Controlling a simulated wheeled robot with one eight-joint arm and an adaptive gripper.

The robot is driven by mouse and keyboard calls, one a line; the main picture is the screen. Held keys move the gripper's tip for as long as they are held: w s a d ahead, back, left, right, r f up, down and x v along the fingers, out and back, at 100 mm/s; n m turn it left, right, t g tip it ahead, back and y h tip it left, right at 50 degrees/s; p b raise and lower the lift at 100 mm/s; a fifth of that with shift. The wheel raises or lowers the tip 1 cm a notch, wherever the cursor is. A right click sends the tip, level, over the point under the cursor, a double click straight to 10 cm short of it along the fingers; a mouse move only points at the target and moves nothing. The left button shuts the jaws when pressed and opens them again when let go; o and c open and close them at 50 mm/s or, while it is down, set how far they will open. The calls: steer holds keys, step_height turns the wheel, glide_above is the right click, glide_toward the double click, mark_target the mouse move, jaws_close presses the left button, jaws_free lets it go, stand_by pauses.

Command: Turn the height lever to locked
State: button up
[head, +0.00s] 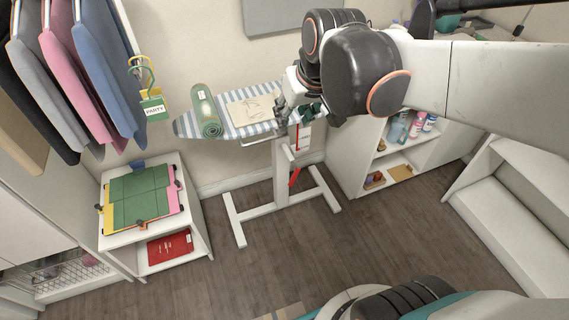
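The ironing board (183,126) has a blue and white striped cover and a white stand with a post (283,172). A small red lever (295,177), which looks like the height lever, slants at the right side of the post, low down. A white plate with red marks (304,138) is higher on the post. My gripper (298,109) is by the right end of the board, above the lever and apart from it. My arm partly covers the gripper, and its fingers are too small to read. Whether the lever is locked cannot be told.
A low white stand with a green board (139,196) is at left; a white shelf unit (349,157) is behind at right. The wooden floor (290,250) in front is clear.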

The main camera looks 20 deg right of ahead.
steer(key=w+d+f+g, duration=0.1)
steer(key=w+d+f, duration=0.1)
steer(key=w, duration=0.3)
steer(key=w+d+f+g, duration=0.1)
steer(key=w+d+f, duration=0.15)
steer(key=w, duration=0.25)
steer(key=g+y, duration=0.1)
steer(key=y, duration=0.1)
glide_above(290, 186)
steer(key=s, duration=0.3)
step_height(290, 186, down, 10)
steer(key=f, duration=0.1)
steer(key=w+d+f+g, duration=0.1)
steer(key=w+f, duration=0.1)
steer(key=f, duration=0.3)
steer(key=w+d+f, duration=0.2)
steer(key=f, duration=0.4)
steer(key=d+f+g+y, duration=0.1)
steer(key=d+f+y, duration=0.15)
steer(key=f, duration=1.45)
steer(key=shift+h, duration=0.45)
steer(key=b+x, duration=0.1)
steer(key=x, duration=0.3)
steer(key=b+x, duration=0.2)
steer(key=x, duration=0.2)
steer(key=b+x, duration=0.1)
steer(key=x, duration=0.4)
steer(key=shift+s+d+f+b, duration=0.2)
steer(key=shift+b, duration=0.1)
jaws_close()
